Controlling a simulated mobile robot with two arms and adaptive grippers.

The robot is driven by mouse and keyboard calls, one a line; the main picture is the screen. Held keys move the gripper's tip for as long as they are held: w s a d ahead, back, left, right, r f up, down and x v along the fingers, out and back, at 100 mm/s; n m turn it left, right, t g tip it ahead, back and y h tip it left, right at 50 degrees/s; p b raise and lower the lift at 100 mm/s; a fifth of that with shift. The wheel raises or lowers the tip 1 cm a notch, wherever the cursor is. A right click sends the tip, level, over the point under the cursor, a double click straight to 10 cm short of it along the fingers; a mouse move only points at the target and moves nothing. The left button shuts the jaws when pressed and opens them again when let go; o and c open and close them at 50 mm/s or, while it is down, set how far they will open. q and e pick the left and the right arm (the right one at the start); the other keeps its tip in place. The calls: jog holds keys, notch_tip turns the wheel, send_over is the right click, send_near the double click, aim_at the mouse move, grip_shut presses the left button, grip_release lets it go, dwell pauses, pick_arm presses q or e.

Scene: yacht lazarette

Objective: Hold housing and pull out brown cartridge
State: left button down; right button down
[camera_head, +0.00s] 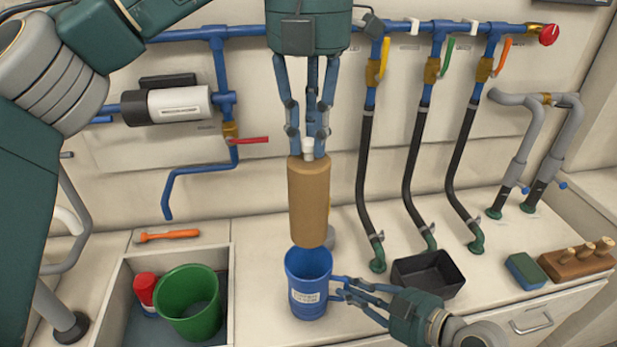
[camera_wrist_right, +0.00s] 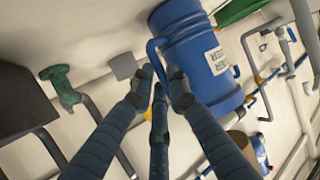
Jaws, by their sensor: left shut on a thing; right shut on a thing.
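The brown cartridge (camera_head: 309,200) is an upright cylinder with a white neck on top. In the head view its rounded bottom shows at the mouth of the blue housing (camera_head: 307,290), and the housing's interior looks empty below it. My left gripper (camera_head: 308,148) is shut on the cartridge's top from above. The housing is an upright blue cup with a white label and a side handle. My right gripper (camera_head: 338,289) is shut on this handle from the right. The wrist view shows the housing (camera_wrist_right: 195,55) and the fingers (camera_wrist_right: 160,85) at its handle.
A sink with a green bucket (camera_head: 188,303) and a red-capped container (camera_head: 146,290) is to the left. An orange tool (camera_head: 167,236) lies behind it. Black hoses (camera_head: 365,170), a black tray (camera_head: 428,274), a blue-green block (camera_head: 525,271) and a wooden block (camera_head: 577,264) are to the right.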

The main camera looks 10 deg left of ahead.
pick_arm(q)
jog(key=shift+r, duration=2.1)
pick_arm(e)
jog(key=c, duration=1.6)
grip_release()
